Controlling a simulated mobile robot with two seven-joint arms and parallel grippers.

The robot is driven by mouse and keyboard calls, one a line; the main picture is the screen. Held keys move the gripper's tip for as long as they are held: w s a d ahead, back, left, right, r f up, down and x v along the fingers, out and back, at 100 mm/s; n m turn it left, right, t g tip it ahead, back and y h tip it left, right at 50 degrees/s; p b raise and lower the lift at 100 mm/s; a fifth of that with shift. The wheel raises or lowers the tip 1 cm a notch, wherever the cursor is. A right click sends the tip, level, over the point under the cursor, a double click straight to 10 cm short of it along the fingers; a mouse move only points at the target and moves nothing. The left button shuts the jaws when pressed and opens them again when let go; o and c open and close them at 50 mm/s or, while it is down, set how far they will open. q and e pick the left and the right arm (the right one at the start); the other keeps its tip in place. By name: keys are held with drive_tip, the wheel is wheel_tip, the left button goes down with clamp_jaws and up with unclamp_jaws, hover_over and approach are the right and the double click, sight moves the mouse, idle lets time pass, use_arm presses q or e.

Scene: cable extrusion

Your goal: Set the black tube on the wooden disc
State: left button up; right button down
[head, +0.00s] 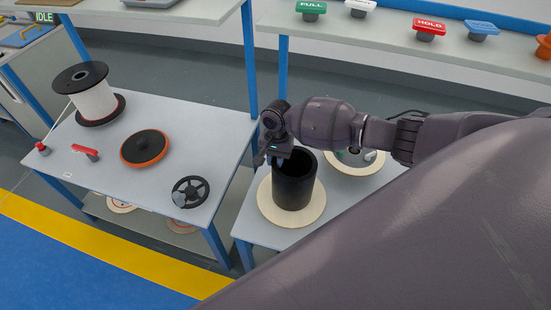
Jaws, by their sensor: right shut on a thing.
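The black tube (293,185) is upright, at the wooden disc (264,203) on the right-hand grey table. Its lower end appears within the disc's outline, but I cannot tell whether it touches the disc. My right gripper (277,157) comes in from the right and is shut on the tube's upper rim at its left side. The fingertips are partly hidden by the gripper body and the rim. My left gripper is out of view.
Another round disc (354,160) with items on it lies behind my right arm. The left table (110,180) holds a white cable spool (93,99), an orange-black disc (145,148) and a black handwheel (190,192). A blue post (282,75) stands behind the tube.

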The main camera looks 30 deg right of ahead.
drive_tip(key=shift+f, duration=0.45)
drive_tip(key=c, duration=1.5)
unclamp_jaws()
drive_tip(key=shift+o, duration=0.8)
wheel_tip(320, 180, up, 4)
drive_tip(key=p, duration=0.3)
drive_tip(key=shift+w+d+f, duration=0.15)
drive_tip(key=shift+f, duration=0.1)
wheel_tip(320, 180, up, 2)
drive_tip(key=p, duration=0.2)
drive_tip(key=shift+d+p, duration=0.1)
drive_tip(key=shift+p, duration=0.2)
drive_tip(key=shift+w+d+r, duration=0.1)
drive_tip(key=shift+r, duration=0.8)
drive_tip(key=shift+w+d+r, duration=0.1)
drive_tip(key=shift+r, duration=0.75)
drive_tip(key=shift+w+r, duration=0.1)
drive_tip(key=shift+r, duration=0.85)
